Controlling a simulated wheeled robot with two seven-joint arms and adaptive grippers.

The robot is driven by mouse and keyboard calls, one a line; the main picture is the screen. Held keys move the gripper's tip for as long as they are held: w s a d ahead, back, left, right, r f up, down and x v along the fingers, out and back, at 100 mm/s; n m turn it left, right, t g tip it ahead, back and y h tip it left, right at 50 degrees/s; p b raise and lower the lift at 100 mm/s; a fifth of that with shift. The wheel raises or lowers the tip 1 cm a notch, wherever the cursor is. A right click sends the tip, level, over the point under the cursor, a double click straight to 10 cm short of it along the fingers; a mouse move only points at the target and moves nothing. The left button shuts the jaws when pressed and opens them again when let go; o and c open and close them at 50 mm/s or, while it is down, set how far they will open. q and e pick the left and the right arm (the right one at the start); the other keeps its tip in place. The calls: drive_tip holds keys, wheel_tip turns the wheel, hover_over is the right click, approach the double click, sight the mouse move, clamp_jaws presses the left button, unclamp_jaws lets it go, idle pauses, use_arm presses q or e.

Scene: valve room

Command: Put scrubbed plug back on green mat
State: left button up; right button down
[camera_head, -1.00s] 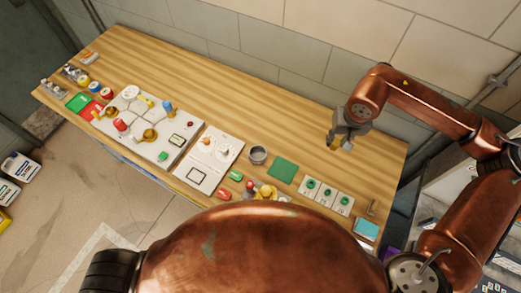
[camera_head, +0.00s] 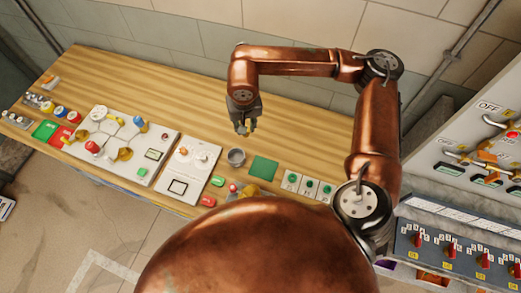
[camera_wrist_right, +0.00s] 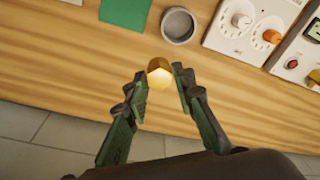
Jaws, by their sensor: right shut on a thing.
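My right gripper (camera_head: 245,125) is over the wooden bench, behind the grey cup and the green mat. In the right wrist view, its fingers (camera_wrist_right: 161,80) are shut on a gold, faceted plug (camera_wrist_right: 159,72). The plug is clear of the mat. The green mat (camera_head: 263,168) lies flat and bare on the bench, right of the round grey cup (camera_head: 236,157). In the wrist view, the mat (camera_wrist_right: 125,12) is at the top, left of the cup (camera_wrist_right: 179,24). My left gripper is out of view.
A white panel with dials (camera_head: 190,167) stands left of the cup. Small white tiles with green rings (camera_head: 309,186) lie right of the mat. Further left are a large valve board (camera_head: 115,143) and another green patch (camera_head: 46,130). The back strip of bench is largely clear.

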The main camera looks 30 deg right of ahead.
drive_tip(key=m, duration=0.2)
drive_tip(key=m+p, duration=0.1)
drive_tip(key=m, duration=0.2)
drive_tip(key=shift+s+f+m+g+h, duration=0.3)
drive_tip(key=shift+h, duration=0.1)
drive_tip(key=m, duration=0.2)
drive_tip(key=m+p, duration=0.1)
drive_tip(key=f+m+p, duration=0.1)
drive_tip(key=m, duration=0.1)
drive_tip(key=shift+s+d+m+g+h, duration=0.1)
drive_tip(key=shift+s+m+g+h, duration=0.2)
drive_tip(key=shift+g, duration=0.1)
drive_tip(key=s+d+f+m+y+p, duration=0.1)
drive_tip(key=s+f+m+p, duration=0.1)
drive_tip(key=m, duration=0.9)
drive_tip(key=s+f+m+y+p, duration=0.1)
drive_tip(key=s+f+m+p, duration=0.1)
drive_tip(key=m, duration=1)
drive_tip(key=s+d+f+m+g+y+p, duration=0.1)
drive_tip(key=m+p, duration=0.3)
drive_tip(key=m, duration=0.8)
drive_tip(key=shift+s+d+f+p, duration=0.35)
drive_tip(key=shift+s+f, duration=0.1)
drive_tip(key=shift+s, duration=0.4)
drive_tip(key=shift+f+b, duration=2.15)
drive_tip(key=shift+f, duration=1.05)
drive_tip(key=shift+f+b, duration=0.5)
drive_tip(key=shift+f, duration=0.5)
